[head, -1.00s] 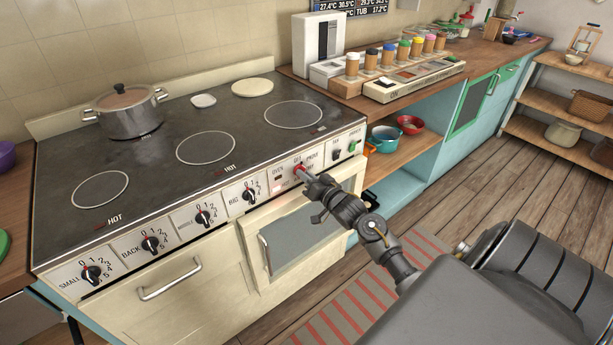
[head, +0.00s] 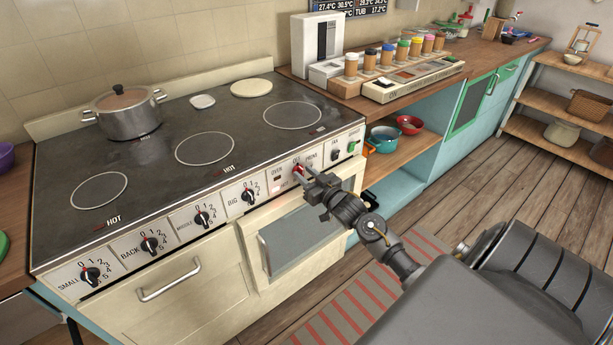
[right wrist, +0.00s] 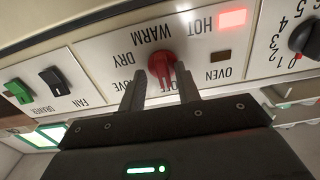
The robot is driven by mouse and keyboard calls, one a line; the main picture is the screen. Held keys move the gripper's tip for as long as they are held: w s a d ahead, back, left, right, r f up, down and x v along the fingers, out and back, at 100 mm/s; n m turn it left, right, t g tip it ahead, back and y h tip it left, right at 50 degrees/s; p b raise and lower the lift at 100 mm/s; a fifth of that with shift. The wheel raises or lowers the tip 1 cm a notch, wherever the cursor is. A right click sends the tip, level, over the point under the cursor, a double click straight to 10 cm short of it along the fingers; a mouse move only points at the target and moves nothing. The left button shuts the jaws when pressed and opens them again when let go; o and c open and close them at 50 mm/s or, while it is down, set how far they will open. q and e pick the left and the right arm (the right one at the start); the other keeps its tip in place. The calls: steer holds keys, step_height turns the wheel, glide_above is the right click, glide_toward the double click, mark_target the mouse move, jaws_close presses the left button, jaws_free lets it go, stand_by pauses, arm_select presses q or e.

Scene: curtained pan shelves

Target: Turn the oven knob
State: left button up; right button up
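The oven knob (head: 299,169) is red and sits on the stove's front panel, between the "BIG" knob and the fan switch. A red lamp (right wrist: 232,18) by "HOT" is lit. My left gripper is not in view.
The oven door handle (head: 264,254) is below my right gripper. Black burner knobs (head: 203,218) line the panel to the left. A lidded pot (head: 127,112) stands on the back left of the stove.

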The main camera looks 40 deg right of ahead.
steer(key=shift+w+a, duration=0.15)
steer(key=shift+a, duration=0.1)
steer(key=shift+s+d, duration=0.1)
steer(key=shift+s, duration=0.15)
steer(key=shift+s+f+p, duration=0.1)
steer(key=shift+s+p, duration=0.55)
steer(key=shift+s, duration=0.2)
steer(key=shift+s, duration=0.1)
steer(key=s+p, duration=0.3)
steer(key=s, duration=0.2)
steer(key=shift+s+p, duration=0.3)
steer(key=shift+s, duration=0.1)
stand_by(0.3)
